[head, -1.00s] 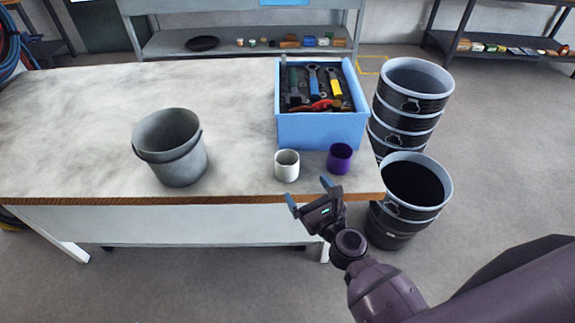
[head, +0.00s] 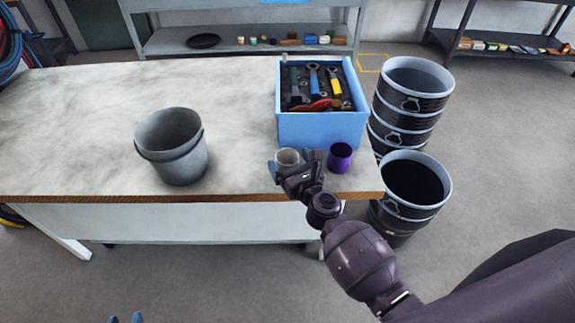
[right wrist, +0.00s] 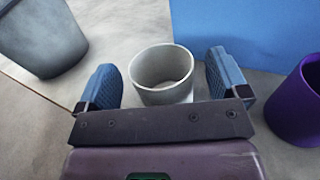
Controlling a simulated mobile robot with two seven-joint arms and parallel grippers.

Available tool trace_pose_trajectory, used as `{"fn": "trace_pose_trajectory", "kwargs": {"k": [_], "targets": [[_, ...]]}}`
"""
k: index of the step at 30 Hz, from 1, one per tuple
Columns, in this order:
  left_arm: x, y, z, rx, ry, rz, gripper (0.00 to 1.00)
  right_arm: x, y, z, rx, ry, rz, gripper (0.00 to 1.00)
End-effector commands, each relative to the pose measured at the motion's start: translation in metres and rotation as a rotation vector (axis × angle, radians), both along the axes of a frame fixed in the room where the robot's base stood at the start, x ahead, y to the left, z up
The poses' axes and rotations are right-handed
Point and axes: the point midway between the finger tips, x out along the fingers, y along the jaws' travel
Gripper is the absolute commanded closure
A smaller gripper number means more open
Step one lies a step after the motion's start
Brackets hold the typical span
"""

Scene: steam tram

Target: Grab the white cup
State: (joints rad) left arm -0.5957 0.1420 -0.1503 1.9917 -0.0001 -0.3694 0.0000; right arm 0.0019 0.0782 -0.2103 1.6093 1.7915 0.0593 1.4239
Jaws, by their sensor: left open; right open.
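The white cup (head: 287,155) stands upright near the table's front edge, partly hidden behind my right gripper in the head view. My right gripper (head: 293,164) is open at the cup. In the right wrist view the cup (right wrist: 160,72) shows between the two blue fingers of this gripper (right wrist: 162,84), with a gap on each side. The cup's lower part is hidden by the gripper body there. My left gripper (head: 125,318) shows only its blue fingertips at the bottom edge of the head view, apart and away from the table.
A purple cup (head: 340,157) stands just right of the white cup. A blue tool box (head: 322,130) sits behind them. A grey bucket (head: 180,163) stands to the left on the table (head: 75,130). Black buckets (head: 412,190) stand on the floor at right.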

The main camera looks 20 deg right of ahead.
Motion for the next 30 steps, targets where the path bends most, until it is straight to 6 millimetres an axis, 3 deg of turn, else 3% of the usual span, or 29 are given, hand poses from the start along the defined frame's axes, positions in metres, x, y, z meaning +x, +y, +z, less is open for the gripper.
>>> {"fn": "trace_pose_trajectory", "kwargs": {"k": [6,14,24,30], "targets": [[-0.003,0.0,-0.004,0.0,0.007,0.002,0.57,0.018,0.003,-0.001,0.0,0.001,-0.001,0.07],[-0.007,0.001,-0.007,0.0,0.016,0.004,0.57,0.019,0.003,-0.001,0.0,0.001,-0.001,0.07],[-0.005,0.001,-0.006,0.001,0.012,0.003,0.57,0.019,0.003,-0.001,0.0,0.001,-0.001,0.59],[-0.003,0.001,-0.005,0.001,0.007,0.001,0.57,0.019,0.003,0.0,0.0,0.0,-0.001,0.62]]}}
